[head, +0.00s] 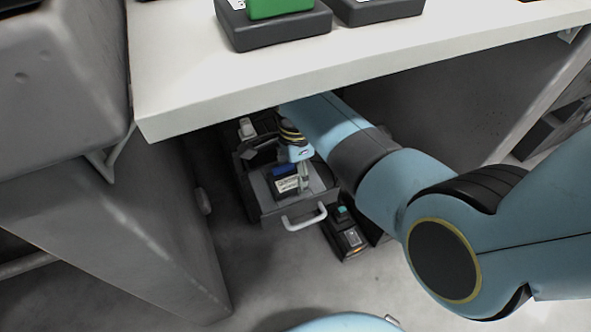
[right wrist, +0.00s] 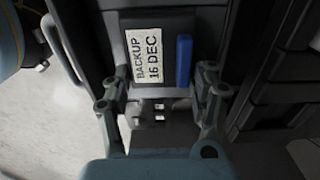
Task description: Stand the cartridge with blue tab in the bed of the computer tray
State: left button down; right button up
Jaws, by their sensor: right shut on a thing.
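The cartridge with blue tab (head: 287,184) is dark, with a white label. In the right wrist view, the cartridge (right wrist: 160,23) shows the words "BACKUP 16 DEC" beside its blue tab (right wrist: 184,60). My right gripper (right wrist: 163,92) is shut on it, one finger at each side of its near end. In the head view, my right gripper (head: 303,178) is low under the white table, over the pulled-out computer tray (head: 268,206). The cartridge is in or just above the tray bed; I cannot tell whether it touches. My left gripper is out of view.
The tray has a pale handle (head: 304,217) at its front. A dark device with a teal top (head: 346,234) stands right of it. The white tabletop (head: 200,75) overhangs my right arm. A grey cabinet (head: 85,215) stands at left. The floor in front is clear.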

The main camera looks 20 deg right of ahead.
jog(key=shift+f, duration=0.4)
jog(key=o, duration=1.2)
jog(key=shift+o, duration=0.4)
jog(key=shift+o, duration=1.2)
